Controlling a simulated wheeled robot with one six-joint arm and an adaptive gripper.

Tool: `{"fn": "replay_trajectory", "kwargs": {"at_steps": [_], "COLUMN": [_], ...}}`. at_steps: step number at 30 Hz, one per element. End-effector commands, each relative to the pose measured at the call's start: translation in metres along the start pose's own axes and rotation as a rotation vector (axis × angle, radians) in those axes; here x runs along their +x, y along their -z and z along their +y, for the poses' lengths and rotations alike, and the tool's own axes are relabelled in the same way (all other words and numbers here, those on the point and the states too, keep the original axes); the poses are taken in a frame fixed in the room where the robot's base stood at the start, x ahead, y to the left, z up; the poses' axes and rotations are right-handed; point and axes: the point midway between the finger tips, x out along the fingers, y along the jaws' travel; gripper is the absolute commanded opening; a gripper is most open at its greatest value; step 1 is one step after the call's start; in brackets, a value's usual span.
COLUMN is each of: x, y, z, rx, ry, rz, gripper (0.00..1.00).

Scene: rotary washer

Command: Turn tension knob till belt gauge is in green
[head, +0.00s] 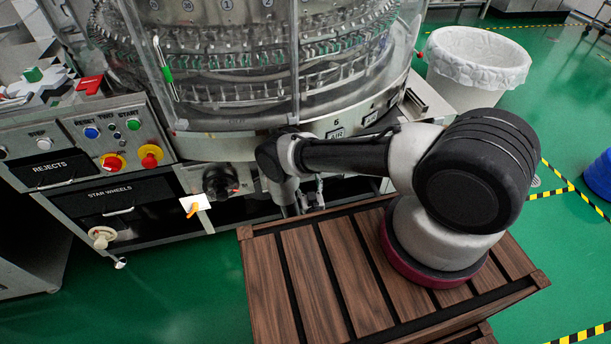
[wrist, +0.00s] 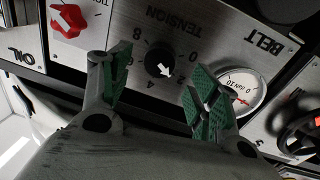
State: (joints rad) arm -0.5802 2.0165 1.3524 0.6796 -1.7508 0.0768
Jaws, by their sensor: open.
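The tension knob (wrist: 157,64) is a small black dial with a white pointer, on a grey panel marked TENSION, in the wrist view. Its pointer faces the lower right of the picture, near the 2. The belt gauge (wrist: 242,88) is a round white dial right of the knob, partly covered by my right finger. A red mark shows on its face; I cannot make out a green zone or the reading. My gripper (wrist: 160,80) is open and empty, its green-padded fingers either side of the knob in the picture. Contact is not visible. In the head view my arm hides the knob and gauge.
A red knob (wrist: 67,20) sits on the panel at upper left, by an OIL label. A black and red round control (wrist: 303,132) is at right. In the head view, a slatted wooden platform (head: 318,275) lies below the washer; a white bin (head: 476,65) stands behind right.

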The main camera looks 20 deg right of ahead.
Motion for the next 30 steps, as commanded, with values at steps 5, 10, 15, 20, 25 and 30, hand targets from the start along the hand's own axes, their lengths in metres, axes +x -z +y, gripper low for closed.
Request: {"fn": "replay_trajectory", "kwargs": {"at_steps": [5,10,15,20,25,30], "x": [0.026,0.037,0.037,0.037,0.037,0.037], "y": [0.000,0.000,0.000,0.000,0.000,0.000], "z": [0.001,0.000,0.000,0.000,0.000,0.000], "rx": [0.001,-0.001,-0.001,-0.001,-0.001,0.004], "ry": [-0.001,0.000,0.001,0.001,0.001,0.001], "rz": [0.000,-0.001,-0.001,-0.002,-0.002,-0.002], "gripper": [0.62,0.62,0.62,0.43,0.16,0.16]}}
